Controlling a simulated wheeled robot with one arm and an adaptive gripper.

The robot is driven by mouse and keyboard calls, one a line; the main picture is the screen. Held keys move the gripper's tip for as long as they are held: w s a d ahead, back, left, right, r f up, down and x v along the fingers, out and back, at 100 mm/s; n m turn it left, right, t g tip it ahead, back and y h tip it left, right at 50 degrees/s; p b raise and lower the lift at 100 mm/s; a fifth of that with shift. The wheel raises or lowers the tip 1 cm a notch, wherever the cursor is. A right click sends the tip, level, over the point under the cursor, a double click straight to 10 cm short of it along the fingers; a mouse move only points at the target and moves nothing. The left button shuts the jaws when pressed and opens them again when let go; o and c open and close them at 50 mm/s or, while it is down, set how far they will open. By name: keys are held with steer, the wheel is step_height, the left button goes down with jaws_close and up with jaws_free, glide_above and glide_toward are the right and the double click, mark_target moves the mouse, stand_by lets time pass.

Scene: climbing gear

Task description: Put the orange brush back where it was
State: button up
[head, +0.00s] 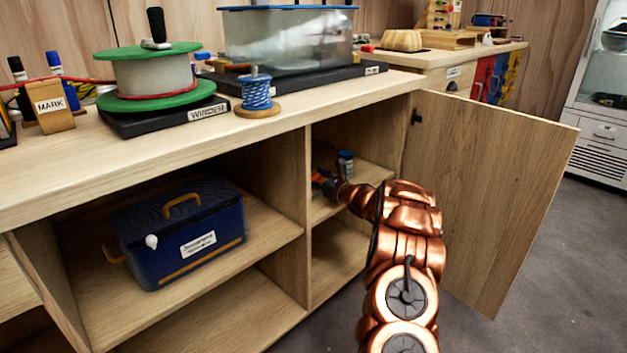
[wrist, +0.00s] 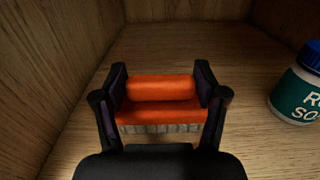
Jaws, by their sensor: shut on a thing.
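The orange brush (wrist: 160,90) is between the two dark fingers of my gripper (wrist: 158,98) in the wrist view, which are shut on it. Its orange handle is on top and pale bristles show below. It is inside the open cabinet compartment, over the wooden shelf (wrist: 190,45); whether the bristles touch the shelf I cannot tell. In the head view my arm reaches into the right compartment, and a small orange bit of the brush (head: 318,178) shows at my gripper (head: 328,184); my arm hides part of the shelf.
A jar with a blue lid (wrist: 305,85) stands on the shelf right of the brush; it also shows in the head view (head: 345,162). The cabinet door (head: 490,190) hangs open at right. Shelf behind the brush is clear.

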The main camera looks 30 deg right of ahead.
steer(key=o, duration=1.3)
steer(key=shift+r, duration=0.15)
steer(key=p+v, duration=0.2)
steer(key=v, duration=1)
steer(key=shift+s, duration=0.1)
